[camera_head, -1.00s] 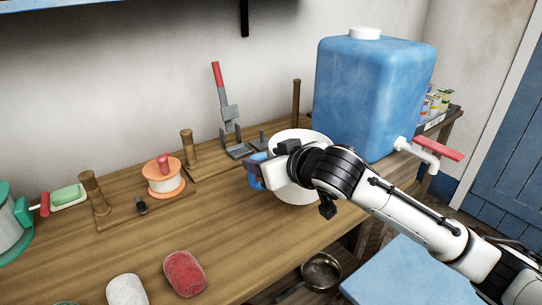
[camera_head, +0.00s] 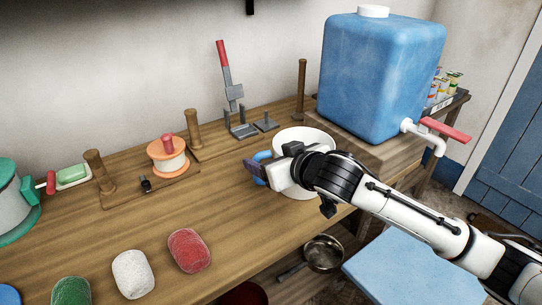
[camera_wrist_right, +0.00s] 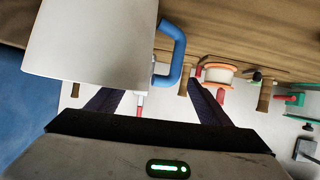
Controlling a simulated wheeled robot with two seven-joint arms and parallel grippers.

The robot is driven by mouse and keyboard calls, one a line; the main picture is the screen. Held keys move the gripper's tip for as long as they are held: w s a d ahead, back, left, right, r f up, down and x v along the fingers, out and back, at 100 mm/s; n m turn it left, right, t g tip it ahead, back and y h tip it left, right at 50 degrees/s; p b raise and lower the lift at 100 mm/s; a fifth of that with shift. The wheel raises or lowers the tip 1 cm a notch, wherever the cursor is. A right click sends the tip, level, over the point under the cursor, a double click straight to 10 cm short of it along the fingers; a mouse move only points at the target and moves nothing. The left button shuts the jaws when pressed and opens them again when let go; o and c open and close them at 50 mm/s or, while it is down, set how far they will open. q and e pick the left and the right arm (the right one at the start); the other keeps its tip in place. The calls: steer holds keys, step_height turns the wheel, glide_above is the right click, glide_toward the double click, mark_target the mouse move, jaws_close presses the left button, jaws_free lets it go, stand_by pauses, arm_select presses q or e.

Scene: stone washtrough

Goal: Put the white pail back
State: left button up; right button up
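The white pail (camera_head: 305,137) with a blue handle stands upright in the head view, left of and in front of the blue tank. Whether its base touches the wooden bench is not clear. My right gripper (camera_head: 257,171) is at the pail's handle side, crossing in front of the pail. In the right wrist view the pail (camera_wrist_right: 95,40) fills the upper left, and its handle (camera_wrist_right: 174,50) lies between the fingers of the right gripper (camera_wrist_right: 157,88). The fingers are apart with the handle side between them; the exact contact is hidden. My left gripper is out of view.
The blue tank (camera_head: 375,75) with a red-levered tap (camera_head: 425,132) stands at the back right. A lever clamp (camera_head: 236,105), an orange spool (camera_head: 168,157) and pegs line the back. Several sponges, one red (camera_head: 189,250), lie at the front. A pan (camera_head: 323,254) sits below the bench.

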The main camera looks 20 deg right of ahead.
steer(key=v, duration=1.2)
steer(key=shift+p, duration=0.3)
steer(key=shift+f, duration=0.15)
